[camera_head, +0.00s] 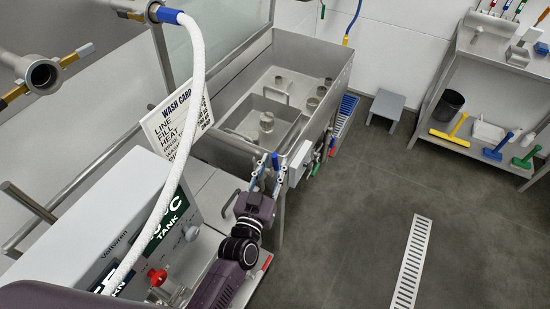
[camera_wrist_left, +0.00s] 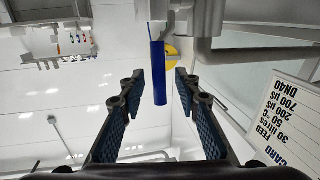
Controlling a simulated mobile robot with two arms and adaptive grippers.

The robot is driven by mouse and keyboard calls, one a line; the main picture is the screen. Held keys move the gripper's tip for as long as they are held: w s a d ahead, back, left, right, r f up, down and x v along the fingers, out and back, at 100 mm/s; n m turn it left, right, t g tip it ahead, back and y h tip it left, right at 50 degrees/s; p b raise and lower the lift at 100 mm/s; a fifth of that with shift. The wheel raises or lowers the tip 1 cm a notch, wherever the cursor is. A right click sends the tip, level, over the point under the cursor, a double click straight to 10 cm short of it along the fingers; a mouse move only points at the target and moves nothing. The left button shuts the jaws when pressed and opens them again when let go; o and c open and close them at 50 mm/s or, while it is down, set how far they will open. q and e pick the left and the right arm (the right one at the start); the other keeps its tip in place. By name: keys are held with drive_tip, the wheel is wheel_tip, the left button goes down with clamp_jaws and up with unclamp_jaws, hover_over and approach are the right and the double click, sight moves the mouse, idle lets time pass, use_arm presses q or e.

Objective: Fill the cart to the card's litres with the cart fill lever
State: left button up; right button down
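My left gripper (camera_head: 268,163) is open beside the near corner of the steel basin. In the left wrist view its two fingers (camera_wrist_left: 159,80) stand apart, one on each side of a blue lever handle (camera_wrist_left: 159,75). The handle hangs from a grey fitting and visible gaps separate it from both fingers. A blue handle also shows at the gripper in the head view (camera_head: 276,161). A white card (camera_head: 178,125) headed "WASH CARD" stands left of the gripper. A card in the wrist view (camera_wrist_left: 283,120) appears upside down and reads 30 litres, 50 °C, 700 µs, DN40. My right gripper is not in view.
The steel basin (camera_head: 342,72) stands behind the gripper, with coloured handles (camera_head: 322,163) on its right side. A white hose (camera_head: 187,120) crosses the left. A grey control box (camera_head: 120,225) stands near left. A shelf (camera_head: 462,150) with brushes stands right. Floor between is free around a drain (camera_head: 412,262).

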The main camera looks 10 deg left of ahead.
use_arm(q)
drive_tip(key=shift+w+d, duration=0.2)
drive_tip(key=shift+w, duration=0.65)
clamp_jaws()
